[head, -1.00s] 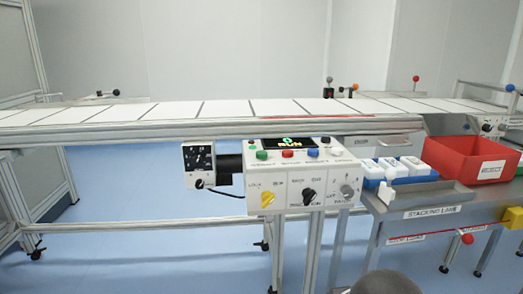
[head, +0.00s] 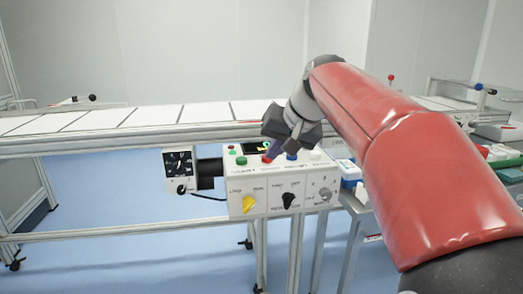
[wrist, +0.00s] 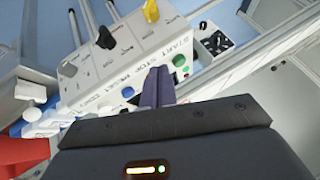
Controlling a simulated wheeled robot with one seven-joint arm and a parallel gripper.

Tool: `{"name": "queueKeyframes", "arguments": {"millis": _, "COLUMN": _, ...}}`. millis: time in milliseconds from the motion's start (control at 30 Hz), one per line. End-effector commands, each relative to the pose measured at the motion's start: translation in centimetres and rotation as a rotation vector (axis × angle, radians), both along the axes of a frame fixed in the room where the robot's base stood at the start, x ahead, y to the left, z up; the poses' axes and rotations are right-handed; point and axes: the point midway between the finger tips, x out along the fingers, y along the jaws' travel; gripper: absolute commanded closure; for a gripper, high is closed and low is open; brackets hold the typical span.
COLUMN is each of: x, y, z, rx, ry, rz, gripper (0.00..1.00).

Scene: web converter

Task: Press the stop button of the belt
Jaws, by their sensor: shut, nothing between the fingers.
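The belt's control box (head: 235,178) hangs at the front of the conveyor. On its top are a green button (head: 241,160), a blue button (head: 291,156) and a white button (head: 315,155). The red stop button between green and blue is mostly hidden by my fingers. My gripper (head: 269,154) is shut and empty, pointing down over that spot. In the wrist view the shut fingers (wrist: 157,72) lie between the green button (wrist: 179,60) and the blue button (wrist: 128,92), near the STOP label. I cannot tell whether they touch the button.
The conveyor belt (head: 150,117) with white panels runs behind the box. A yellow knob (head: 249,204) and a black knob (head: 288,200) sit on the box's front. A dial unit (head: 180,163) is at its left. My arm covers much of the right side.

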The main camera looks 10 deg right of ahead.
Motion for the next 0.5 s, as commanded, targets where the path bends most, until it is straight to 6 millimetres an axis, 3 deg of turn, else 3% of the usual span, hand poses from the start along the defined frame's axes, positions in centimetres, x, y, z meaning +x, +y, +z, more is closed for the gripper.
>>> {"name": "queueKeyframes", "arguments": {"millis": 33, "x": 2.8, "y": -0.4, "z": 1.5, "rx": 0.032, "ry": -0.009, "rz": 0.001, "gripper": 1.0}}
{"name": "queueKeyframes", "arguments": {"millis": 200, "x": 8.7, "y": -1.1, "z": 4.4, "rx": 0.117, "ry": -0.045, "rz": 0.022, "gripper": 1.0}}
{"name": "queueKeyframes", "arguments": {"millis": 333, "x": 10.9, "y": -1.5, "z": 5.4, "rx": 0.151, "ry": -0.064, "rz": 0.034, "gripper": 1.0}}
{"name": "queueKeyframes", "arguments": {"millis": 500, "x": 11.7, "y": -1.6, "z": 5.7, "rx": 0.164, "ry": -0.073, "rz": 0.041, "gripper": 1.0}}
